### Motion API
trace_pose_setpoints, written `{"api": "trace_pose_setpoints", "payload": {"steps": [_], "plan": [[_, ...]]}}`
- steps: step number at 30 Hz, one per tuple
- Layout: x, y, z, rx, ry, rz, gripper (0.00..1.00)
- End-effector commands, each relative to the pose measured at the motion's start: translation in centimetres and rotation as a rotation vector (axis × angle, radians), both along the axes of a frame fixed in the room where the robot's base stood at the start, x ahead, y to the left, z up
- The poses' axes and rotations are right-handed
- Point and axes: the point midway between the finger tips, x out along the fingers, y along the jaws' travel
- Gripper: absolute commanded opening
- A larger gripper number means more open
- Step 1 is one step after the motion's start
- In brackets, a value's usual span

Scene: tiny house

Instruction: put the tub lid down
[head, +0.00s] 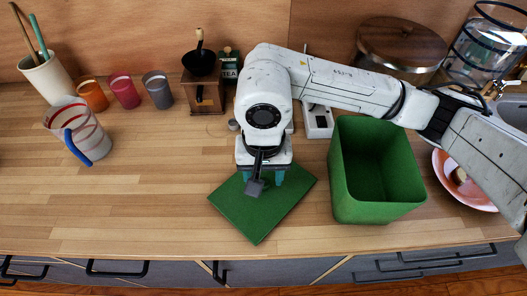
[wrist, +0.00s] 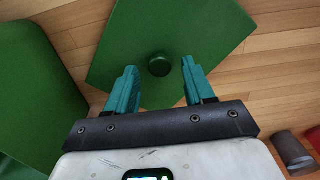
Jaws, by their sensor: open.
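The tub lid (head: 262,212) is a flat green square lying on the wooden counter, turned at an angle to the counter's front edge. In the wrist view the lid (wrist: 140,38) shows a round green knob (wrist: 159,65) at its middle. My gripper (head: 264,178) is over the back part of the lid, with its teal fingers pointing down. In the wrist view the fingers (wrist: 158,82) are spread apart, with the knob between and just beyond their tips, apart from both. The open green tub (head: 375,170) stands upright to the right of the lid.
A striped pitcher (head: 77,129) and several coloured cups (head: 124,91) stand at the left. A coffee grinder (head: 202,90) stands at the back. A plate (head: 466,180) lies right of the tub. The counter's left front is clear.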

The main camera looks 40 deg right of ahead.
Motion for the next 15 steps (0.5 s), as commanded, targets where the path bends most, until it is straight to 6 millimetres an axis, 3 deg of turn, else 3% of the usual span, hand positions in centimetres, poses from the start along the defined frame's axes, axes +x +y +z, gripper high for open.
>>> {"api": "trace_pose_setpoints", "payload": {"steps": [9, 15], "plan": [[0.0, 0.0, 6.2, -0.005, -0.003, 0.004, 0.53], [0.0, 0.0, 9.2, -0.003, -0.002, 0.002, 0.53]]}}
